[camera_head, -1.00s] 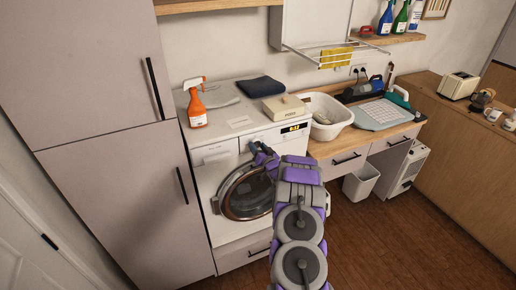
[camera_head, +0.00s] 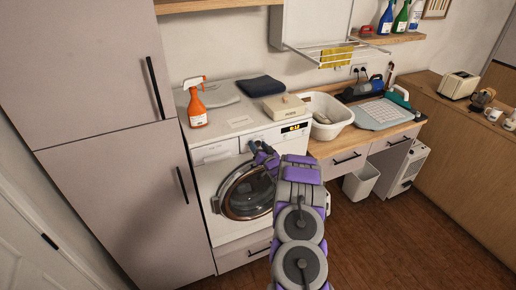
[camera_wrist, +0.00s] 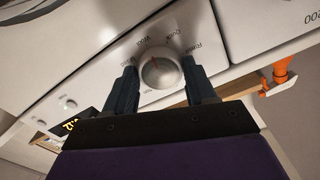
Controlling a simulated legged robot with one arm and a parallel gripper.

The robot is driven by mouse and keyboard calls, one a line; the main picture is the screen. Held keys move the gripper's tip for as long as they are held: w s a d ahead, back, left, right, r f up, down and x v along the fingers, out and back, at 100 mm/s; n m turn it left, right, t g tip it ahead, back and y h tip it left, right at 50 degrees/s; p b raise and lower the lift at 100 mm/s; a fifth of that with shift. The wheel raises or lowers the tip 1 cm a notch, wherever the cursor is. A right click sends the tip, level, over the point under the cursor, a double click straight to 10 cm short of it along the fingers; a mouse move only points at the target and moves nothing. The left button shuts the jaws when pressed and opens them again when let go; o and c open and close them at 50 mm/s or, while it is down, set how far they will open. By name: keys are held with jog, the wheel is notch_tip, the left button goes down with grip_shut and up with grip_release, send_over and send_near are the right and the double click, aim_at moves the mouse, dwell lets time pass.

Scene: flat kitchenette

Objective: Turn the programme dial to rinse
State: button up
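The programme dial (camera_wrist: 161,72) is a round silver knob on the white washing machine (camera_head: 229,225). Printed programme words surround it, upside down in the wrist view; those legible include Quick and Wool. A small orange mark on the knob's face points up and left there, towards Wool. My gripper (camera_wrist: 160,78) has its two dark fingers apart, one on each side of the knob, with hardly any gap. Contact with the knob is unclear. In the head view my gripper (camera_head: 262,154) is at the machine's front panel, and the arm hides the dial.
The lit display (camera_head: 294,128) is right of my gripper. An orange spray bottle (camera_head: 196,105), a dark folded cloth (camera_head: 260,86) and a beige box (camera_head: 284,107) stand on the machine. A white basin (camera_head: 331,129) is on the counter to the right. The round door (camera_head: 229,202) lies below my gripper.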

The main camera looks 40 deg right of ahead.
jog(key=o, duration=0.4)
jog(key=shift+d+f, duration=0.1)
jog(key=shift+d, duration=0.1)
jog(key=shift+a, duration=0.1)
jog(key=shift+s+a, duration=0.15)
jog(key=shift+s, duration=0.25)
jog(key=v, duration=1.6)
jog(key=shift+s+f, duration=0.15)
jog(key=shift+s, duration=0.1)
jog(key=shift+d, duration=0.2)
